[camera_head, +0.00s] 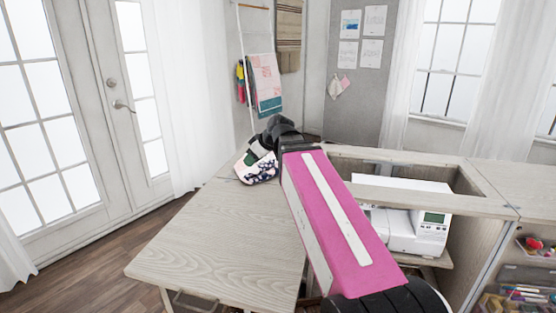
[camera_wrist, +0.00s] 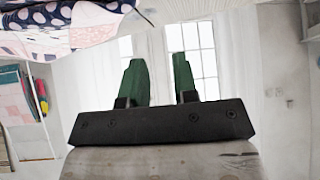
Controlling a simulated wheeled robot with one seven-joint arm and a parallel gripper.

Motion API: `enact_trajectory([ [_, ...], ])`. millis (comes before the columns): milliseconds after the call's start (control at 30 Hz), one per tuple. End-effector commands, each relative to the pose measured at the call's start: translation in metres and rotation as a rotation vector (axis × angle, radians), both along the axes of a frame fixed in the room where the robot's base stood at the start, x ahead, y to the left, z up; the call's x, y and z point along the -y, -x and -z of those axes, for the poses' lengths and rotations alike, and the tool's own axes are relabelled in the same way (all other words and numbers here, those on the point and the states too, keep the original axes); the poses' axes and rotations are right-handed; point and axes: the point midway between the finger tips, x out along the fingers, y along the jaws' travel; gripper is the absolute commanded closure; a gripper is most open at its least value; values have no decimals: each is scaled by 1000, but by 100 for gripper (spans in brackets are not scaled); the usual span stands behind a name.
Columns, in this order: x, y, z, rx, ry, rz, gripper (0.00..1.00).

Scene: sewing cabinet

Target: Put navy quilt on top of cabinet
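The patterned quilt (camera_head: 257,169), with navy, white and pink patches, is bunched at the far back corner of the cabinet's pale wooden top (camera_head: 215,240). Whether it rests fully on the wood is hard to tell. In the wrist view the quilt (camera_wrist: 60,25) fills the upper left, with navy polka-dot and pink patches. My gripper (camera_head: 254,152) is right by the quilt at the end of my pink arm. In the wrist view its two green fingers (camera_wrist: 158,62) stand apart, with no cloth seen between them. The quilt lies beside and beyond the left fingertip.
A white sewing machine (camera_head: 415,220) sits in the recessed opening on the right. A ladder rack with hanging quilts (camera_head: 265,83) stands behind. Colourful supplies (camera_head: 525,295) fill the shelf at lower right. The near wooden top is bare.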

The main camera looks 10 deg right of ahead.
Motion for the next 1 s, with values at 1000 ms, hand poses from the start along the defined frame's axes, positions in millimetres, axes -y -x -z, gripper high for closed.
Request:
enact_trajectory([
  [1000, 33, -190, 19, 0, -1, 1, 100],
])
